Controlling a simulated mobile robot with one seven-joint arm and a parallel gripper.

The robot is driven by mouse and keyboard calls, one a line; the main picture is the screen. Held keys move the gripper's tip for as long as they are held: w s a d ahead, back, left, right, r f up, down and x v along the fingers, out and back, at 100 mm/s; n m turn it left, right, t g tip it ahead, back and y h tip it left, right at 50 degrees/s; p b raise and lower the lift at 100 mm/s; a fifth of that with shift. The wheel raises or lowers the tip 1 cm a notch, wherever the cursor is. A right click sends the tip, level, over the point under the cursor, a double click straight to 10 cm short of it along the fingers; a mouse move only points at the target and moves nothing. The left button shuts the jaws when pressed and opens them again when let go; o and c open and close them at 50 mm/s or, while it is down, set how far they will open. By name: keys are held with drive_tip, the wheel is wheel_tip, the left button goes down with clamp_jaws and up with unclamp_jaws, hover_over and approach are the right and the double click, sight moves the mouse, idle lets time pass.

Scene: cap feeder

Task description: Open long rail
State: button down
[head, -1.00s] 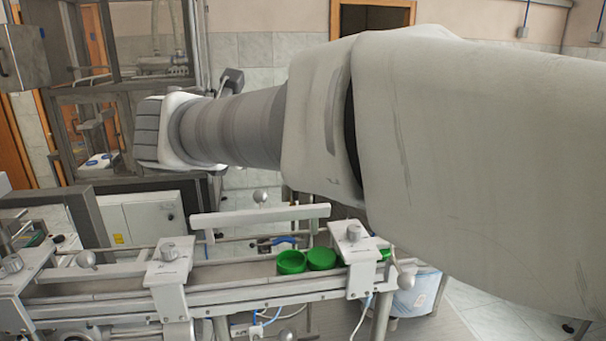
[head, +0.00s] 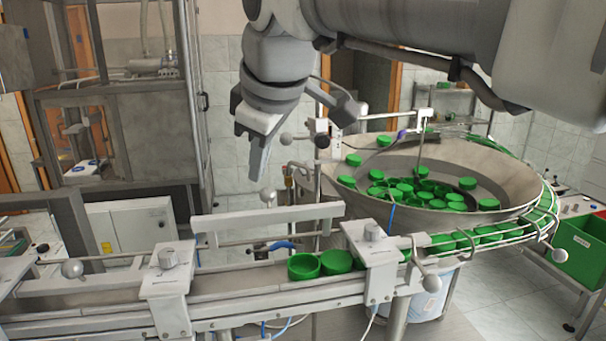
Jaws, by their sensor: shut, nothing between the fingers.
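A long pale rail (head: 268,222) runs level above the back side of the conveyor (head: 240,281), between two brackets. A round grey knob (head: 267,195) sits just above the rail's top edge. My gripper (head: 258,175) points downward behind and above the rail, its fingertips close to the knob. Its fingers are together and hold nothing. I cannot tell whether the fingertips touch the knob.
Two green caps (head: 304,266) lie on the conveyor by the right bracket (head: 371,247). A large metal bowl (head: 400,221) with many green caps stands behind right. A green crate (head: 583,248) is at far right. A machine frame (head: 120,110) stands at left.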

sight(263, 191)
drive_tip(key=x, duration=0.8)
drive_tip(key=shift+w+f+p, duration=0.2)
drive_tip(key=shift+f+p, duration=0.1)
drive_tip(key=shift+f, duration=0.05)
drive_tip(key=shift+w+d+f+p, duration=0.1)
drive_tip(key=shift+w+p, duration=0.15)
drive_tip(key=shift+w, duration=0.35)
drive_tip(key=shift+w+d+f+p, duration=0.1)
drive_tip(key=shift+w+p, duration=0.1)
drive_tip(key=shift+w, duration=0.45)
drive_tip(key=shift+w+d+f, duration=0.2)
drive_tip(key=shift+w, duration=0.5)
